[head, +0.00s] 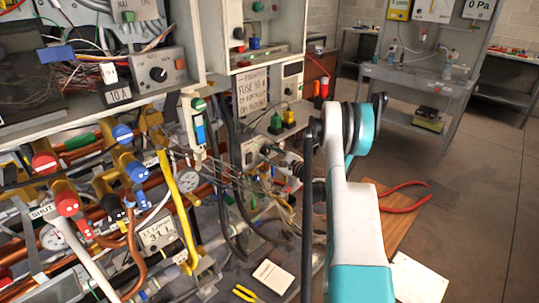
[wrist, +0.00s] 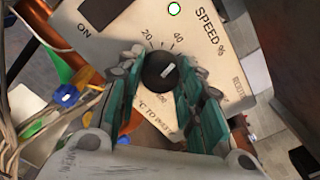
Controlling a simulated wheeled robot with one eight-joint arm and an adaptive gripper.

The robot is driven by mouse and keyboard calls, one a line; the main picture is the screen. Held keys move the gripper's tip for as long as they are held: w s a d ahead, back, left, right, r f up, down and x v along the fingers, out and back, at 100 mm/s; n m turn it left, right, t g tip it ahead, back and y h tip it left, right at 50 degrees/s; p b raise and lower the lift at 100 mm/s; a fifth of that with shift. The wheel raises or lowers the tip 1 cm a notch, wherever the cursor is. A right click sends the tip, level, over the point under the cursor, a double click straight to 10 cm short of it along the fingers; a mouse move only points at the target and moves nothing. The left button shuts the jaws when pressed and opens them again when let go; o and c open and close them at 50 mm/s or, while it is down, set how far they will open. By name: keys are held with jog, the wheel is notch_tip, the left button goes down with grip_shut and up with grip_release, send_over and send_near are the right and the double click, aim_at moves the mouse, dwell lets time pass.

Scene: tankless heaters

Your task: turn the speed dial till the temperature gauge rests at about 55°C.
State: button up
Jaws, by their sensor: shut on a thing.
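The speed dial (wrist: 158,67) is a round black knob with a short white mark, on a pale panel (wrist: 92,18) lettered "SPEED %", with 20 and 40 on its scale. My gripper (wrist: 161,75) is shut on the dial, with green-padded fingers on its left and right sides. In the head view my arm hides the gripper, and I cannot tell the dial there. Two small round gauges, one at left (head: 51,238) and one near the middle (head: 203,191), are too small to read. I cannot tell which shows temperature.
A grey control box with a black knob (head: 158,74) stands at upper left. Pipes with coloured valves and a yellow lever (head: 178,205) crowd the left. Red-handled pliers (head: 405,200) lie on a wooden board at right. The floor (head: 480,190) beyond is clear.

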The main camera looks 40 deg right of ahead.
dwell(0.3)
jog(key=o, duration=1.1)
jog(key=shift+c, duration=0.2)
jog(key=s, duration=1.2)
jog(key=shift+d, duration=0.45)
